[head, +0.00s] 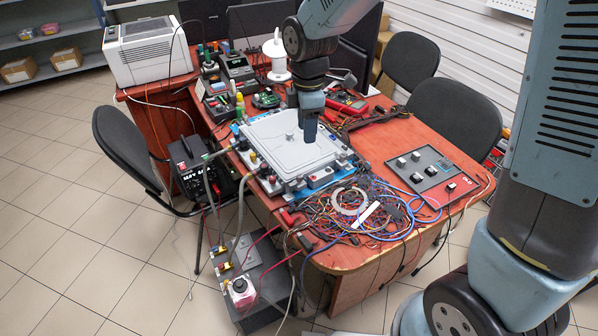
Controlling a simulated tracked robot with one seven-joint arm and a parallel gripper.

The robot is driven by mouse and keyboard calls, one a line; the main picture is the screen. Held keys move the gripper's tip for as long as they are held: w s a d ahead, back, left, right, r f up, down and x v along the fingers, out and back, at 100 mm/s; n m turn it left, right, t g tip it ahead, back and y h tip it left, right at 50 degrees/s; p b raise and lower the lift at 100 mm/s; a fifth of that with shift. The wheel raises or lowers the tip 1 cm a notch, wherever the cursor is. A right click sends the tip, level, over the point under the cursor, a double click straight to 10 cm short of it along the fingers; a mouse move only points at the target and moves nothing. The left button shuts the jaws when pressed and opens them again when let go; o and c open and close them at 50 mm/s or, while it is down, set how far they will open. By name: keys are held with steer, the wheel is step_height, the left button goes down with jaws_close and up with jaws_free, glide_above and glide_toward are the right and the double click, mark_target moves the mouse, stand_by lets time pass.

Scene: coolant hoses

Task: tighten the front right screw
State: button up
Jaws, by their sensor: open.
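A light grey plate (272,150) with rounded corners lies on a blue and grey fixture (305,192) on the red-brown table. My gripper (309,138) points straight down over the right part of the plate. It is open, though its fingers look merged from this angle, and I see nothing held in it. I cannot tell whether its tips touch the plate or hover above it. A small knob (289,137) shows near the plate's middle. The front right screw is too small to make out.
A heap of coloured wires (350,212) covers the table in front of the fixture. A dark panel with switches (425,172) lies to the right. Hoses run from the fixture's left side to a grey box (245,265) on the floor. Instruments and a white spool (275,58) stand behind.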

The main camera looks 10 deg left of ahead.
mark_target(300, 175)
steer(key=shift+n, duration=0.5)
steer(key=f, duration=0.5)
steer(key=a+f, duration=0.1)
steer(key=f, duration=0.9)
steer(key=shift+s+a+f, duration=0.15)
steer(key=shift+a+f, duration=0.05)
steer(key=shift+a, duration=0.15)
jaws_close()
